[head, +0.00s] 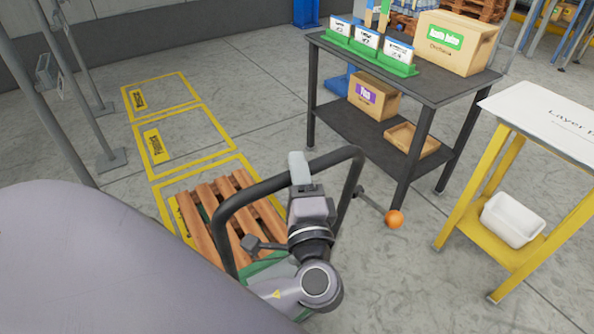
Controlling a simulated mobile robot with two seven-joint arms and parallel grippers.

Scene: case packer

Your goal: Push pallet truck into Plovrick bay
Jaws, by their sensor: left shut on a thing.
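My left gripper (299,172) is shut on the top bar of the pallet truck's black looped handle (345,156). A little of the truck's green body (262,266) shows below; my arm hides much of it. A wooden pallet (222,208) lies beyond the handle, over the nearest yellow-outlined floor bay. That bay's label (184,216) is partly hidden. The middle bay (188,143) and the far bay (160,96) are empty. Their yellow labels are too small to read surely. My right gripper is out of view.
A dark two-shelf table (425,85) with boxes and cards stands at right. A yellow stand (467,226) with a white bin (512,219) is at far right. Grey posts (64,95) stand left of the bays. An orange ball (394,218) shows near the table leg.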

